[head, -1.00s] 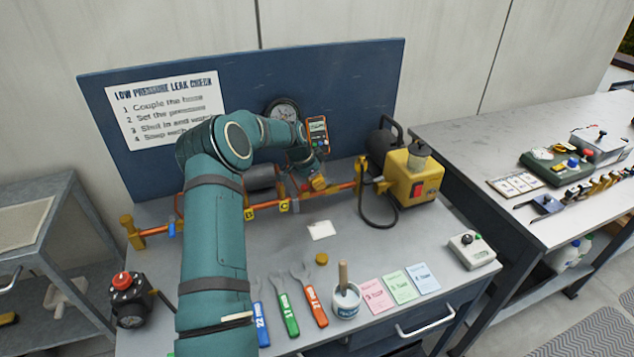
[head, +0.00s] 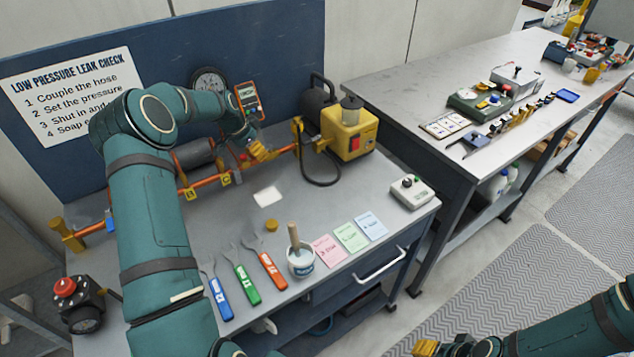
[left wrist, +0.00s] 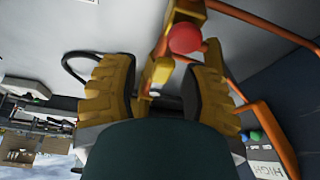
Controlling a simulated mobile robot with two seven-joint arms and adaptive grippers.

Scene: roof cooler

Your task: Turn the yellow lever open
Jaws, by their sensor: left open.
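My left gripper (head: 257,150) is at the orange pipe (head: 285,149) along the back of the bench, left of the yellow pump. In the left wrist view my left gripper (left wrist: 160,78) is open, its ribbed yellow fingers apart. A yellow piece that looks like the lever (left wrist: 157,70) lies between the fingers, with a gap visible on its left; whether it touches the right finger is unclear. A red ball (left wrist: 185,38) is just beyond it. In the head view I cannot separate the lever from the yellow fingers. My right gripper (head: 428,347) is at the bottom edge, partly cut off.
The yellow pump (head: 348,130) with a black hose stands right of the left gripper. A gauge (head: 209,82) and a handheld meter (head: 248,100) are behind. Wrenches (head: 243,275), a brush pot (head: 300,262) and coloured cards (head: 350,237) lie in front.

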